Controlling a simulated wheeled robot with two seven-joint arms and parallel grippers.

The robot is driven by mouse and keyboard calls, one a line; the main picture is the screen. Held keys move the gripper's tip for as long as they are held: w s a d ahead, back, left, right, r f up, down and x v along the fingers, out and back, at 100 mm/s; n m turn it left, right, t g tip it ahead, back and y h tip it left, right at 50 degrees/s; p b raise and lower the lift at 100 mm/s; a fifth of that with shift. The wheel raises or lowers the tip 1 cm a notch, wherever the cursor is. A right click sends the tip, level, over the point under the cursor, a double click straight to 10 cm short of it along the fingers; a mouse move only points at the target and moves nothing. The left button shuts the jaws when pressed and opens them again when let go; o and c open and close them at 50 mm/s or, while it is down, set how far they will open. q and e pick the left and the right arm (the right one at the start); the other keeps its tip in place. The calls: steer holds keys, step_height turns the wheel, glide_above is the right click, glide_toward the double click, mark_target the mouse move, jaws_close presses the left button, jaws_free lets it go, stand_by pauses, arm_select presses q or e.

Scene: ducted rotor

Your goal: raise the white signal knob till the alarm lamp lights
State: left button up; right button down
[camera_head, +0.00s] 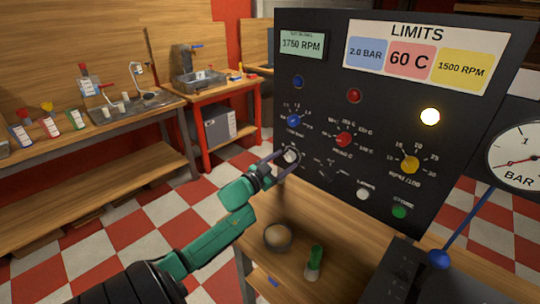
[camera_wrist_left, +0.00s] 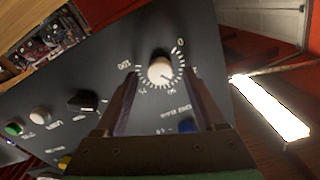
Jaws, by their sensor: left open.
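The white signal knob (camera_head: 290,156) is at the lower left of the black panel (camera_head: 330,50). In the left wrist view the white knob (camera_wrist_left: 160,70) sits within a dial scale. My left gripper (camera_head: 284,158) is at the knob, its fingers open, one on each side. In the wrist view the left gripper (camera_wrist_left: 161,80) shows gaps between fingers and knob; contact is not seen. On the panel the yellow lamp (camera_head: 430,116) glows brightly. The blue lamp (camera_head: 298,82) and red lamp (camera_head: 354,96) look dim. Which is the alarm lamp is not readable. The right gripper is not in view.
Blue (camera_head: 293,120), red (camera_head: 344,139) and yellow (camera_head: 410,164) knobs share the panel, with a white button (camera_head: 363,194) and a green button (camera_head: 399,212). A display (camera_head: 302,44) reads 1750 RPM. A bowl (camera_head: 277,237) and a green-topped object (camera_head: 314,262) stand below.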

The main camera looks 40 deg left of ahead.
arm_select(q)
steer(key=s, duration=1.3)
steer(key=shift+s+d+b, duration=0.2)
steer(key=shift+s+b, duration=0.1)
steer(key=shift+s, duration=0.05)
